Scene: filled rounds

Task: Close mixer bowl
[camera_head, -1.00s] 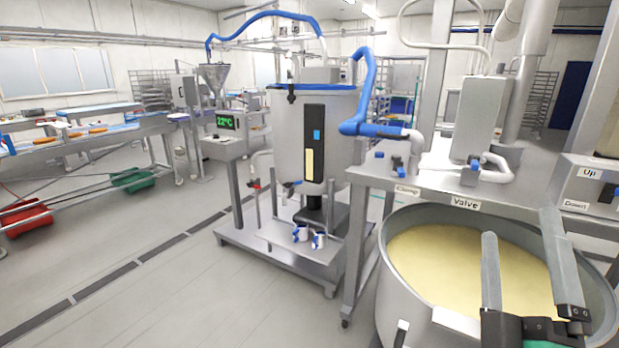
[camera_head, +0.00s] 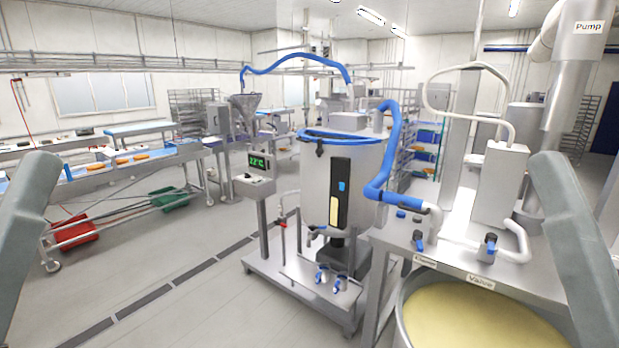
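A large round steel bowl (camera_head: 397,308) stands at the bottom right, partly under the steel bench. Its top is open where I see it, and pale yellow batter (camera_head: 480,322) shows inside. The picture's bottom edge and my grey right arm part hide some of the bowl. A tall steel tank (camera_head: 365,185) with a blue rim stands left of the bench. I cannot see a lid for the bowl. Grey parts of my arms show at the left and right edges. I see no fingertips of either gripper.
The steel bench (camera_head: 460,262) carries pipes, blue-handled valves and a "Valve" label (camera_head: 481,282). A temperature display (camera_head: 262,160) stands left of the tank. The floor at front left is clear.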

